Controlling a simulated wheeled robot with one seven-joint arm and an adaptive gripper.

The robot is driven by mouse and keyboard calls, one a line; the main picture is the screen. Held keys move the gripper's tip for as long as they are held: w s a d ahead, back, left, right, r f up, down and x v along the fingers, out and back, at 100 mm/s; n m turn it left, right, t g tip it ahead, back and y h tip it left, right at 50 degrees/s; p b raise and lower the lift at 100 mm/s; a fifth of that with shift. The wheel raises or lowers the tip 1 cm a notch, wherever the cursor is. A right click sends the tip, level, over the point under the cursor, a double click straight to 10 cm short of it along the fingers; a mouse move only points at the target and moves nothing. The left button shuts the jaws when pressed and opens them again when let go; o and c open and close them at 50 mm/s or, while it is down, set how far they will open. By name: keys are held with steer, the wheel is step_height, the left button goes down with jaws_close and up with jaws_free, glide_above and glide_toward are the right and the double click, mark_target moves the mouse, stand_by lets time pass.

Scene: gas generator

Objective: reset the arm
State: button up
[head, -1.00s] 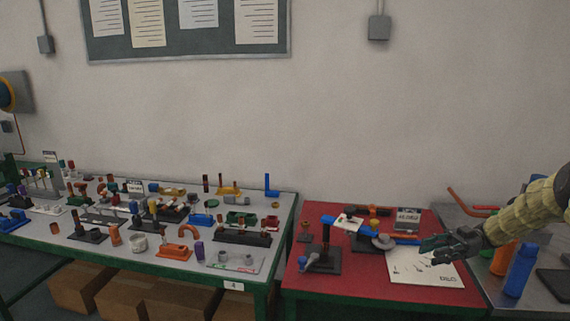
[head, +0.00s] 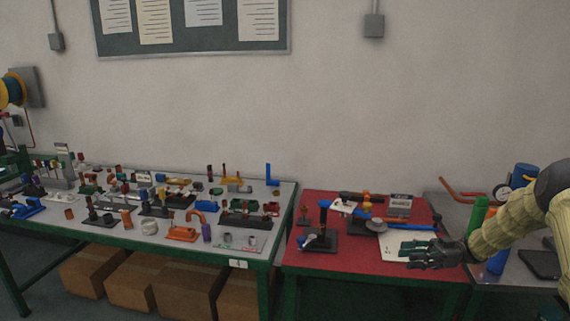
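My gripper (head: 424,254) is at the right of the head view, in front of and above the right part of the red table (head: 350,274). My arm, in a yellowish sleeve, reaches in from the right edge. The dark fingers point left, and I cannot tell whether they are apart or closed. No held object can be made out. A white sheet (head: 393,241) lies on the red table, partly hidden behind my gripper.
Dark stands with blue and orange parts (head: 318,238) stand on the red table. The grey table (head: 130,236) at left is crowded with small coloured parts. A green cylinder (head: 478,213) and a blue bottle (head: 497,262) stand at right beside my arm. Boxes (head: 190,290) lie below the grey table.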

steer(key=w+a+f+m+t+h, duration=0.2)
steer(key=a+f+m+t, duration=0.8)
steer(key=a+f, duration=0.35)
steer(key=s+a+f+m+t+h, duration=0.1)
steer(key=s+a+f+m+h, duration=0.1)
steer(key=s+f+m+h, duration=0.45)
steer(key=s+a+f+m+h, duration=0.1)
steer(key=s+a+f+h, duration=0.15)
steer(key=s+f, duration=0.75)
steer(key=s+d+f+g+h, duration=0.1)
steer(key=s+f+g+h, duration=0.1)
steer(key=s, duration=0.9)
steer(key=s+d+f+m+g+h, duration=0.1)
steer(key=s+f+g+h, duration=0.2)
steer(key=s, duration=0.8)
steer(key=s+d+f+m+g+h, duration=0.1)
steer(key=s+d+f+g+h, duration=0.1)
steer(key=s, duration=0.9)
steer(key=shift+f+g+h, duration=0.3)
steer(key=shift+g, duration=0.6)
